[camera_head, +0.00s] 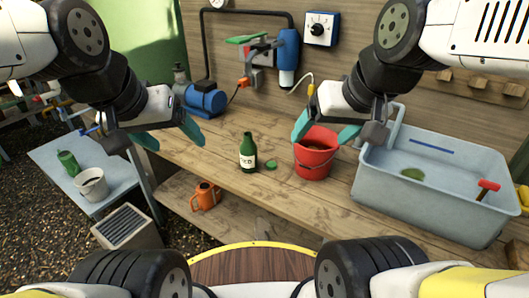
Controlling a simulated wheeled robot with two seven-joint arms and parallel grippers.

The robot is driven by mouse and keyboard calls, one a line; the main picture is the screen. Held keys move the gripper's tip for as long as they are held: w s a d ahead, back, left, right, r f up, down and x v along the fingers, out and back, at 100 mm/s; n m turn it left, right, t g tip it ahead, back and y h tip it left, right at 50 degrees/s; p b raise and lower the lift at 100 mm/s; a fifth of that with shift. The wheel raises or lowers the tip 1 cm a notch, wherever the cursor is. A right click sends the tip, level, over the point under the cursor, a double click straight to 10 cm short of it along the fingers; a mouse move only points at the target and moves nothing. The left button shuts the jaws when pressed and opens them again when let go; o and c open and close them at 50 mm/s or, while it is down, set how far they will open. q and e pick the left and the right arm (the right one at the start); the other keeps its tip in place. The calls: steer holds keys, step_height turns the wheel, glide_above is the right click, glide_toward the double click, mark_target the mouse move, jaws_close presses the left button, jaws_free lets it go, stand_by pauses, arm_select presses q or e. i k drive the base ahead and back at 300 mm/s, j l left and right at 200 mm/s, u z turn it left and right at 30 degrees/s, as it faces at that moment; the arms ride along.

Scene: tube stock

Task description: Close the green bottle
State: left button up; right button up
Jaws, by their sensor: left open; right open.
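The green bottle (248,153) stands upright on the wooden bench, with a pale label on its front. A small green cap (271,165) lies on the bench just right of its base. The bottle's neck shows no separate cap on it, though it is small in view. My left gripper (172,143) is open and empty, left of the bottle and apart from it. My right gripper (325,136) is open, in front of or above the red bucket (315,163); whether it touches the bucket I cannot tell.
A large grey tub (373,190) with a red-handled tool fills the bench's right. A blue pump (206,101) stands behind my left gripper. An orange watering can (206,196) sits on the lower shelf. Bare bench (225,172) surrounds the bottle.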

mark_target(248, 150)
steer(key=i+j+z, duration=0.15)
steer(key=z, duration=0.2)
steer(key=i+j+z, duration=0.2)
steer(key=z, duration=0.2)
steer(key=i+j+z, duration=0.15)
steer(key=z, duration=0.2)
steer(key=j, duration=0.1)
